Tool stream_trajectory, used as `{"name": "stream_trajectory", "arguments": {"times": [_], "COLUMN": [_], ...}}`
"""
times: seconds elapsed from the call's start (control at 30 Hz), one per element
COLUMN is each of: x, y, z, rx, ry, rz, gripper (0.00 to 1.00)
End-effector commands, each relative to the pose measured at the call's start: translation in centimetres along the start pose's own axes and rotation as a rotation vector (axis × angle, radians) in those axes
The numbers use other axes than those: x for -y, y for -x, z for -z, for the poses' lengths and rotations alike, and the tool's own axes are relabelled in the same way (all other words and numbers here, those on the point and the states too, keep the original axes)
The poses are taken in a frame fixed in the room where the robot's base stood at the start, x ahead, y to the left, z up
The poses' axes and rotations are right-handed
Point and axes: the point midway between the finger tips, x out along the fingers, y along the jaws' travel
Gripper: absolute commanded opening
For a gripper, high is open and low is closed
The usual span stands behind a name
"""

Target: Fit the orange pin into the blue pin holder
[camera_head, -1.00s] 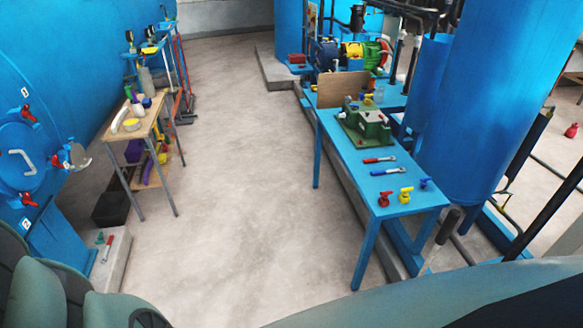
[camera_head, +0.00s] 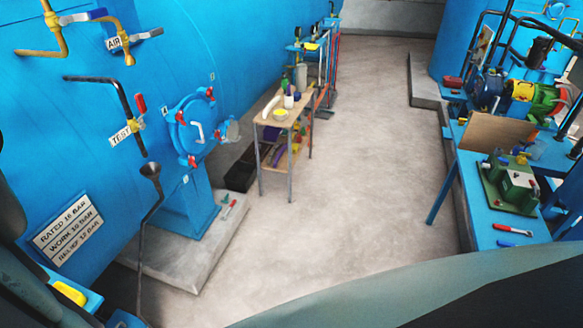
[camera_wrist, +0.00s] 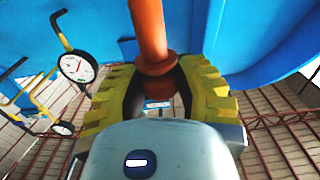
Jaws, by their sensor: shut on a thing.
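The orange pin (camera_wrist: 150,30) is in the wrist view, running up from between the fingers to the top edge, with a wider collar near its lower end. My gripper (camera_wrist: 158,84) is shut on it, with ridged yellow-green fingers on both sides. The pin's upper end is cut off by the frame. I cannot pick out the blue pin holder for certain among the many blue surfaces in either view. My gripper does not show clearly in the head view.
A large blue autoclave (camera_head: 130,170) with pipes, valves and a small round door (camera_head: 196,128) fills the left. A wooden table (camera_head: 288,112) stands beyond it. A blue workbench (camera_head: 480,190) is on the right. Open floor (camera_head: 370,150) lies between. A gauge (camera_wrist: 76,67) shows in the wrist view.

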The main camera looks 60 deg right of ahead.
Motion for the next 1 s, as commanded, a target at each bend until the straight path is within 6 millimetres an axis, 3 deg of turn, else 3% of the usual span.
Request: {"name": "stream_trajectory", "arguments": {"times": [0.47,1.0], "x": [-0.1,-0.1], "y": [0.0,0.0], "z": [-0.3,-5.0], "rx": [-0.002,0.000], "ry": [0.001,0.001], "rz": [-0.002,-0.001], "gripper": [0.00,0.00]}}
